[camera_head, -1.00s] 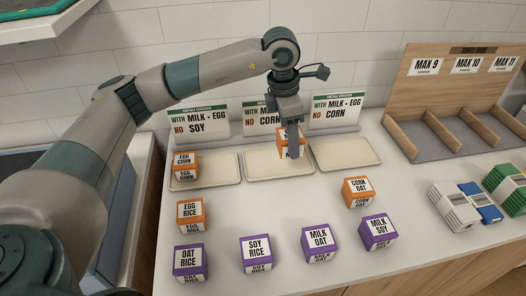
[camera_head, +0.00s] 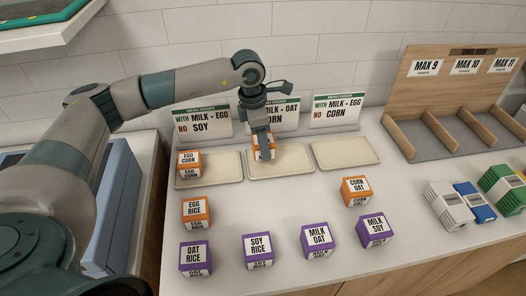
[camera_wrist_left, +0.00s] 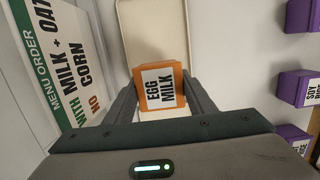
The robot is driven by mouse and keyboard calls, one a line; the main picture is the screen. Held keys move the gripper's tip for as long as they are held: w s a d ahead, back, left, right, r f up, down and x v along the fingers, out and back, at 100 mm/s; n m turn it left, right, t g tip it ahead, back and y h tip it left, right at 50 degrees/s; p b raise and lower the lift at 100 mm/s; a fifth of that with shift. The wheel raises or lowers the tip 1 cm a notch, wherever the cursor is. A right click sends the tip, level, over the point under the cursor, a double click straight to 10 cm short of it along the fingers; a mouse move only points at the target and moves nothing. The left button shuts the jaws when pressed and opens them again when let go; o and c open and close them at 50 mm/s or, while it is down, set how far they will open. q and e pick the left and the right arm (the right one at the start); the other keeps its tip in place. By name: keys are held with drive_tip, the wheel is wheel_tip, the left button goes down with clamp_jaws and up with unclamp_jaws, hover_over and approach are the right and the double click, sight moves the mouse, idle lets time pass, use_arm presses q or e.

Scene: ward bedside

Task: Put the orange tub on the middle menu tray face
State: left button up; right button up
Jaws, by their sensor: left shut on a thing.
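My left gripper (camera_head: 262,150) is shut on an orange tub (camera_wrist_left: 161,87) labelled EGG MILK. In the head view the tub (camera_head: 264,142) is partly hidden by the gripper and lies over the back part of the middle tray (camera_head: 283,176). I cannot tell whether it touches the tray. The middle tray, pale and empty otherwise, also shows in the left wrist view (camera_wrist_left: 155,30) behind the tub. The middle menu sign (camera_head: 285,119) stands behind it, reading MILK + OAT, no CORN. My right gripper is not in view.
An orange EGG CORN tub (camera_head: 189,163) sits on the left tray (camera_head: 225,167). The right tray (camera_head: 343,152) is empty. Orange EGG RICE (camera_head: 195,212) and CORN OAT (camera_head: 356,190) tubs and several purple tubs stand in front. A wooden rack (camera_head: 450,110) is at right.

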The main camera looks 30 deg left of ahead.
use_arm(q)
wheel_tip(320, 180, down, 3)
drive_tip(key=shift+f+p, duration=0.2)
drive_tip(key=shift+p, duration=0.75)
drive_tip(key=shift+f, duration=0.2)
drive_tip(key=shift+f, duration=0.2)
drive_tip(key=o, duration=1.2)
drive_tip(key=shift+c, duration=0.2)
drive_tip(key=shift+r, duration=0.2)
